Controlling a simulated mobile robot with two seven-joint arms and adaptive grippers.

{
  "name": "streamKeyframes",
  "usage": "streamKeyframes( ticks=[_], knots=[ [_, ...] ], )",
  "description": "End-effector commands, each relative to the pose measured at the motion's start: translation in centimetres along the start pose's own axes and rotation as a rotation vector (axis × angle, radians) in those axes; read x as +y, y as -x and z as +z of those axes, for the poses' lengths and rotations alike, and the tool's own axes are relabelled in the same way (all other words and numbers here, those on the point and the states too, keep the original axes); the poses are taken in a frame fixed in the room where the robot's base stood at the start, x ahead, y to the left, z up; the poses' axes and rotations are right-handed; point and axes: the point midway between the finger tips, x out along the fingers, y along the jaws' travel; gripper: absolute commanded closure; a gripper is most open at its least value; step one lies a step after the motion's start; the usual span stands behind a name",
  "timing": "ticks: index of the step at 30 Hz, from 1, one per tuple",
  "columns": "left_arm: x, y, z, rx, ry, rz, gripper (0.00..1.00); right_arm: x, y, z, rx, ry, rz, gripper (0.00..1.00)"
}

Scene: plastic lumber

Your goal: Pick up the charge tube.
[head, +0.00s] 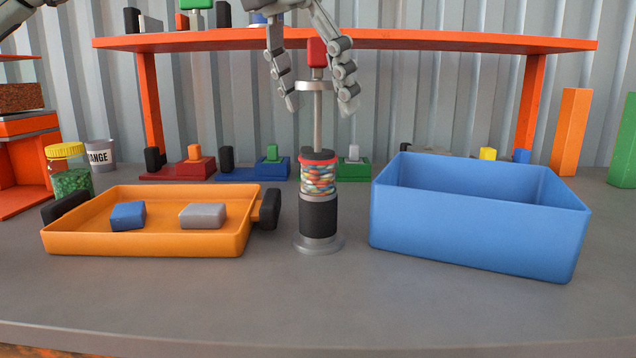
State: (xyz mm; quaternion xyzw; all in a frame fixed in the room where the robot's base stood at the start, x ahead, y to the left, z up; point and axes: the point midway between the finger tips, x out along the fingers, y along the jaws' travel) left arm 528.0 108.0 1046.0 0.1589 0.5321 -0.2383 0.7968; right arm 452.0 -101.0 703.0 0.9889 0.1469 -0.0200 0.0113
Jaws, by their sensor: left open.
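The charge tube (318,178) appears to be the clear cylinder of multicoloured pellets with a red band and black top. It stands upright on a black cylinder (318,215) with a round grey base. A grey rod (318,120) rises from its top to a ring and a red block (317,52). My left gripper (320,105) points down from the top of the head view, open, its fingers on either side of the rod, above the pellets. Whether a finger touches the ring or rod I cannot tell. My right gripper is not in view.
An orange tray (150,245) with a blue and a grey block is at left; a blue bin (470,235) is at right. Behind are an orange shelf (430,40), small coloured blocks, a pellet jar (70,172) and a grey cup (100,155). The front counter is clear.

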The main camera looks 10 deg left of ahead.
Motion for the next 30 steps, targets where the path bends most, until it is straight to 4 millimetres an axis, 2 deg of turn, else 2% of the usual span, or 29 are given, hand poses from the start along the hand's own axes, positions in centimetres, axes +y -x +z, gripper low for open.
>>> streamKeyframes(
  ticks=[8, 11, 25, 30],
  knots=[
    [0.01, -0.44, 0.00, -0.001, 0.000, 0.000, 0.31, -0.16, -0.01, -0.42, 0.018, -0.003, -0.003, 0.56],
    [0.01, -0.43, 0.00, -0.001, 0.000, 0.000, 0.41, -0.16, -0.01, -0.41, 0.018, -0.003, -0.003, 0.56],
    [0.00, -0.42, 0.01, 0.000, 0.000, 0.000, 0.99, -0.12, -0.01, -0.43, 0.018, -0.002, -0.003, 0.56],
    [-0.01, -0.34, 0.04, -0.003, 0.000, 0.000, 1.00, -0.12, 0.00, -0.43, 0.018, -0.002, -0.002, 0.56]
  ],
)
